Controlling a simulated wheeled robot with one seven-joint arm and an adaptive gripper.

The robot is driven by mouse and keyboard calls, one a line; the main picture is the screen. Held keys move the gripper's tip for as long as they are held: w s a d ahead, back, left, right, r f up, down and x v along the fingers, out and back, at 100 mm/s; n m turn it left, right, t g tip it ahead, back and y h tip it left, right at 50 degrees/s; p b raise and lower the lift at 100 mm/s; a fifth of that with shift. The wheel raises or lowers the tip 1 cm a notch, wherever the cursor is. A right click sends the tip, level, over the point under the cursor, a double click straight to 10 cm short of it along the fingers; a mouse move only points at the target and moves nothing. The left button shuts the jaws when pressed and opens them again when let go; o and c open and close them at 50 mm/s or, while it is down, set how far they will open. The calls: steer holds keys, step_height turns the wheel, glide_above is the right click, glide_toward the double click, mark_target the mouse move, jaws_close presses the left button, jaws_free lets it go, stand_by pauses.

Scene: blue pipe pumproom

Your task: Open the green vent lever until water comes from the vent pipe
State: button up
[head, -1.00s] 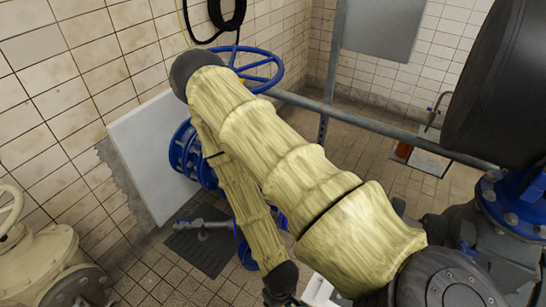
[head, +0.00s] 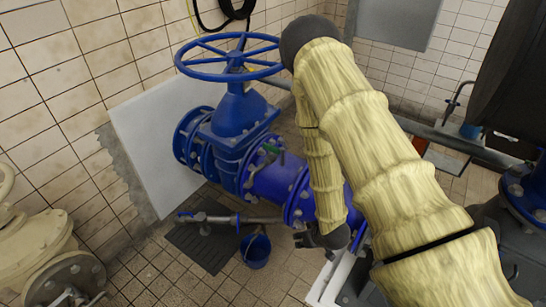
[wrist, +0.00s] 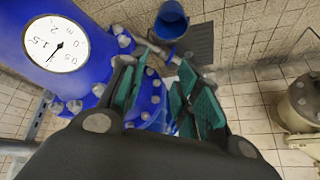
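A small green lever (head: 272,149) shows in the head view on the side of the blue valve body (head: 238,125). A thin grey pipe with a fitting (head: 232,219) runs low above the floor beside the blue pipe; I cannot tell whether it is the vent pipe. My gripper (head: 308,238) hangs low in front of the blue pipe (head: 270,184), to the right of and below the lever. In the wrist view my gripper (wrist: 162,92) has its teal-padded fingers apart, with nothing between them. I cannot make out the green lever in the wrist view.
A blue bucket (head: 255,250) stands on the floor below the grey pipe; it also shows in the wrist view (wrist: 171,20). A dark floor grate (head: 205,250) lies beside it. A blue handwheel (head: 230,57) tops the valve. A round gauge (wrist: 57,44) sits on the blue pipe.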

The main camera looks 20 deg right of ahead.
steer(key=w+d+r+n+t+y+b, duration=0.1)
steer(key=w+t+b, duration=0.15)
steer(key=w, duration=0.45)
steer(key=w+d+t+y+b, duration=0.1)
steer(key=w+d+b, duration=0.15)
steer(key=w, duration=0.55)
steer(key=n+y+b, duration=0.5)
steer(key=y+b, duration=0.1)
steer(key=b, duration=0.6)
glide_toward(272, 146)
steer(key=shift+t+h, duration=0.3)
steer(key=shift+t, duration=0.15)
steer(key=x, duration=1.1)
steer(key=shift+s+a+f, duration=0.1)
steer(key=shift+s+a, duration=0.1)
steer(key=shift+s, duration=0.1)
steer(key=shift+c, duration=0.2)
jaws_close()
